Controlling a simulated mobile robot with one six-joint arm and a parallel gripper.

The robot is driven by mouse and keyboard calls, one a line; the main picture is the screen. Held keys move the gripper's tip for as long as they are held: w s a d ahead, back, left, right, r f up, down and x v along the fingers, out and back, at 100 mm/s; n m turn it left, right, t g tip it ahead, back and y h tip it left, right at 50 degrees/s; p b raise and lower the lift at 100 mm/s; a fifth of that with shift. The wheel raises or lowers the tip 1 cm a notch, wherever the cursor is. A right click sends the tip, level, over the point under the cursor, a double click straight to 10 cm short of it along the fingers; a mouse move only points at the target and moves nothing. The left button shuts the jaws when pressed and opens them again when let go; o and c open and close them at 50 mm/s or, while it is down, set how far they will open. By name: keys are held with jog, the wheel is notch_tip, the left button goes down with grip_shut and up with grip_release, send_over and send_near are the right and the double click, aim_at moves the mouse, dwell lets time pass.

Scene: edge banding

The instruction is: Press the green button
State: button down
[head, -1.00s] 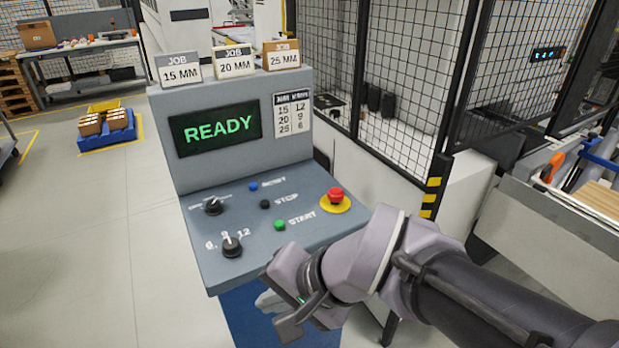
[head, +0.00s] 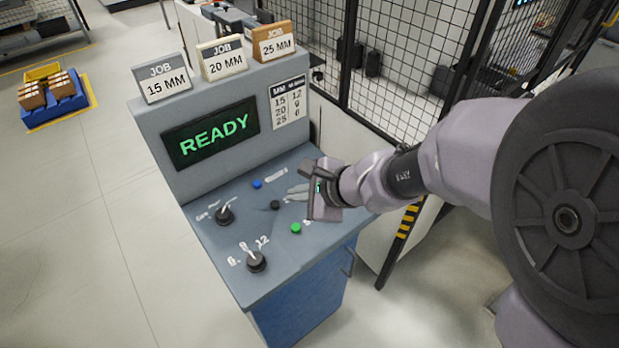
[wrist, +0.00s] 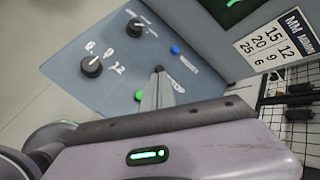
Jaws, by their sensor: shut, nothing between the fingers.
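The green button (head: 296,228) sits on the sloped grey panel of the control console (head: 208,250), below the black stop button (head: 275,205) and the blue button (head: 257,184). It also shows in the wrist view (wrist: 139,95), just left of my fingers. My gripper (head: 290,194) is shut and empty above the panel, up and slightly right of the green button in the head view, apart from it. My gripper and wrist hide the red emergency button and part of the lettering. The console screen (head: 211,136) reads READY in green.
Two black knobs (head: 225,216) (head: 256,261) stand on the panel's left side. Job cards (head: 161,79) for 15, 20 and 25 MM stand on the console top. A mesh fence (head: 415,60) rises behind on the right. Open floor (head: 90,220) lies to the left.

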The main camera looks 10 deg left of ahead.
jog(key=b, duration=0.7)
send_over(299, 229)
notch_tip(299, 229, down, 8)
jog(key=shift+f, duration=0.1)
jog(key=shift+f+b, duration=0.35)
jog(key=shift+b, duration=0.05)
dwell(1.3)
jog(key=shift+f+b, duration=0.4)
jog(key=shift+b, duration=0.15)
